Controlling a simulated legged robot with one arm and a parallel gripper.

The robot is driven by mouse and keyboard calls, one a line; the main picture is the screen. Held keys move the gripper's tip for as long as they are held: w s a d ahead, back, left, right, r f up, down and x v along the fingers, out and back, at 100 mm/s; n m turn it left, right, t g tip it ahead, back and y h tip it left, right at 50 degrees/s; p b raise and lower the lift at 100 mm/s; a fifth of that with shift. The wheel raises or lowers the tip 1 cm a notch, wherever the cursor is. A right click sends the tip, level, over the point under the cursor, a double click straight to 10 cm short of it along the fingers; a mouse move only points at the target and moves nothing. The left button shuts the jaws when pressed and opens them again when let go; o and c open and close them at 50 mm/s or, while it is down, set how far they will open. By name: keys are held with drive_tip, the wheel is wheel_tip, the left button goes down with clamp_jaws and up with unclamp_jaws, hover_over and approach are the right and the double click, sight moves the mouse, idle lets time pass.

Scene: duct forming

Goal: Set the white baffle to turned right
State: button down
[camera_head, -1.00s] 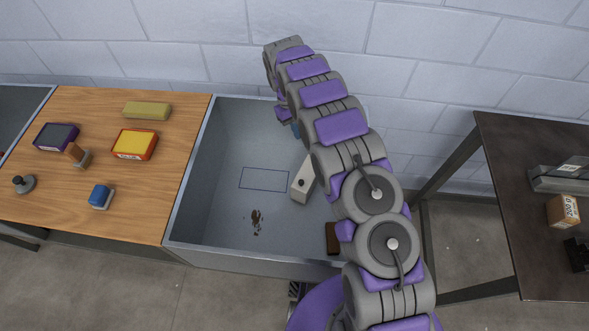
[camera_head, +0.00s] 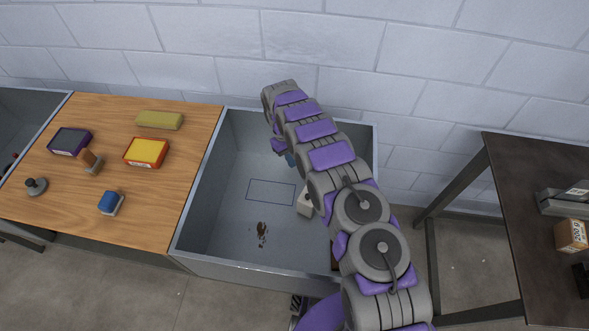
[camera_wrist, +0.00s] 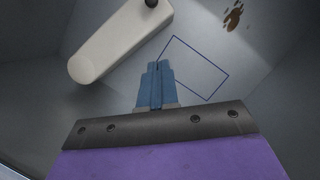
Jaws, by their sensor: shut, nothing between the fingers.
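The white baffle (camera_wrist: 118,42) is a long rounded bar with a dark pivot knob (camera_wrist: 151,3) at one end, lying in the grey sink-like tray (camera_head: 222,232). In the head view only its near end (camera_head: 306,205) shows; my arm hides the rest. In the wrist view its free end points down-left. My gripper (camera_wrist: 158,68) has blue fingers, shut and empty, just right of the baffle's side. I cannot tell whether they touch it.
A blue outlined rectangle (camera_head: 271,192) and a brown stain (camera_head: 262,230) mark the tray floor. Tray walls surround the gripper. A wooden table (camera_head: 70,205) with boxes, a stamp and blocks stands left. A dark table (camera_head: 530,210) stands right. A block wall is behind.

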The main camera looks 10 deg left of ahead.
drive_tip(key=b, duration=0.1)
hover_over(302, 193)
drive_tip(key=w+a, duration=0.3)
wheel_tip(302, 193, down, 8)
drive_tip(key=shift+s+d+f+b, duration=0.2)
drive_tip(key=shift+s+d+b, duration=0.15)
drive_tip(key=shift+s+d, duration=1.1)
drive_tip(key=shift+d, duration=0.15)
drive_tip(key=shift+a, duration=0.15)
